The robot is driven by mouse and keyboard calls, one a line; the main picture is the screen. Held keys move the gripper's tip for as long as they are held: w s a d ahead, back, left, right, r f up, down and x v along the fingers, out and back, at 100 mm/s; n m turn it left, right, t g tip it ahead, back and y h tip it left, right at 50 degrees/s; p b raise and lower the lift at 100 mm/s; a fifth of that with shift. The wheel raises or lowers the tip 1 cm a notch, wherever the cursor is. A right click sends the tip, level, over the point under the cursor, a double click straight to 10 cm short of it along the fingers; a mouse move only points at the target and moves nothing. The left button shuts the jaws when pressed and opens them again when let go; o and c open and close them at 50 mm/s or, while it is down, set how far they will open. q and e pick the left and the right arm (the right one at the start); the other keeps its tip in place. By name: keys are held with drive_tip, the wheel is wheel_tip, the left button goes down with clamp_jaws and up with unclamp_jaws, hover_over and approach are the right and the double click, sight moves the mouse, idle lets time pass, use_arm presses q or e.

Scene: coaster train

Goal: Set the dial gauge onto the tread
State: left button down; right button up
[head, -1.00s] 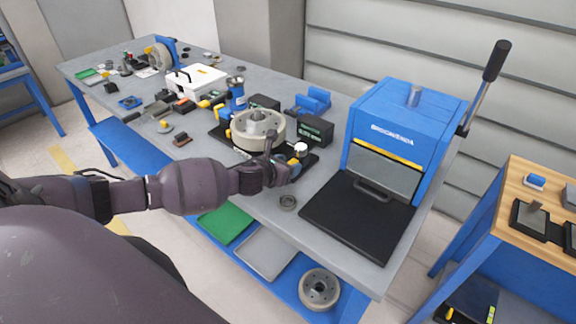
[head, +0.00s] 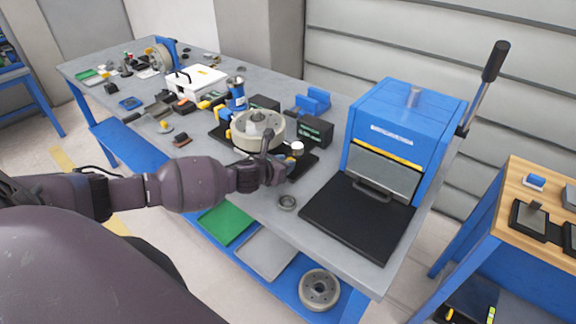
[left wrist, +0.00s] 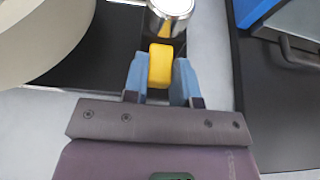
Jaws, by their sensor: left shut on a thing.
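The wheel with its pale beige tread (head: 256,140) lies flat on a black plate on the workbench. It also shows at the upper left of the left wrist view (left wrist: 38,38). The dial gauge, with a round silver top (head: 297,147), is just right of the wheel, apart from the tread. In the left wrist view its silver top (left wrist: 172,8) is beyond my fingers. My left gripper (head: 288,161) is shut on the gauge's yellow part (left wrist: 160,66), between its blue fingers. The gauge's underside is hidden. My right gripper is not in view.
A blue press (head: 408,120) with a black platform (head: 355,215) stands to the right. Several tools crowd the left part.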

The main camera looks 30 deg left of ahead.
use_arm(q)
drive_tip(key=shift+w+a, duration=0.1)
drive_tip(key=shift+a, duration=1.05)
drive_tip(key=c, duration=0.9)
unclamp_jaws()
drive_tip(key=shift+a, duration=0.1)
drive_tip(key=v, duration=1.1)
